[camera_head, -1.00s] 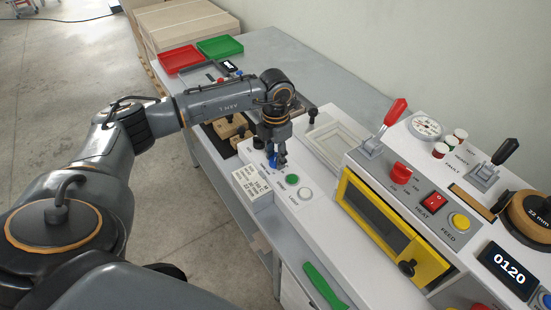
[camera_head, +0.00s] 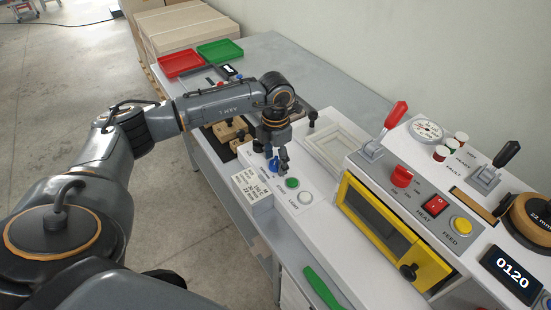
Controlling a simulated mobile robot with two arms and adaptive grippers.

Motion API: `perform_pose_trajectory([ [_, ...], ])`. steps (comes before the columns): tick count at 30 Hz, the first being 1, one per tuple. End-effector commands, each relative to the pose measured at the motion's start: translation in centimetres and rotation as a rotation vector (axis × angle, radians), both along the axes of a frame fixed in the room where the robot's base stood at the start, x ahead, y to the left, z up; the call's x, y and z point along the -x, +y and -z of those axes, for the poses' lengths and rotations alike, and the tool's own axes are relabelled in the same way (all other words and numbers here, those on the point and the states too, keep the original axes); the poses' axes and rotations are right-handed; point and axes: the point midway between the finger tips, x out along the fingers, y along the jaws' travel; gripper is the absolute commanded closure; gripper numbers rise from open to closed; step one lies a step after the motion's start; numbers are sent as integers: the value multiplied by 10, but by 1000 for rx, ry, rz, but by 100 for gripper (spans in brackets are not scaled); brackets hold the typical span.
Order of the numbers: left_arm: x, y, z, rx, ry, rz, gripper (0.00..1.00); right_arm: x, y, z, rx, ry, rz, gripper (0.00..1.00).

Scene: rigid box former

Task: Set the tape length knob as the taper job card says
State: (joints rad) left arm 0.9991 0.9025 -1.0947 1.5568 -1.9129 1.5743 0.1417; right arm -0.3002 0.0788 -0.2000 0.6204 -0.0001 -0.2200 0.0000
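A blue knob (camera_head: 273,166) sits on the white front panel, beside a small white printed card (camera_head: 251,186). The card's text is too small to read. My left gripper (camera_head: 277,160) points down at the knob and partly covers it. I cannot tell whether its fingers touch the knob or how far apart they are. The knob's pointer and scale cannot be made out. My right gripper is not in view.
A green button (camera_head: 292,183) and a white button (camera_head: 305,198) sit just right of the knob. Red (camera_head: 181,63) and green (camera_head: 220,49) trays stand behind.

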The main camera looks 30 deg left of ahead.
Motion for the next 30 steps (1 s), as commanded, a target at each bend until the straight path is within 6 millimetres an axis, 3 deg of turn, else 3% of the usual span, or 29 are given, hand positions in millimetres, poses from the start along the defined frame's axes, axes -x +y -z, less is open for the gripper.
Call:
perform_pose_trajectory([
  [7, -1, 0, -10, 0, -2, 0, 42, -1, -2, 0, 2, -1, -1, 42],
  [21, -1, 0, -100, 0, -3, 0, 42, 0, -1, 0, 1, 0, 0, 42],
  [30, 0, 0, -120, 0, 0, 0, 42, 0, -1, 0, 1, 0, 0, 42],
])
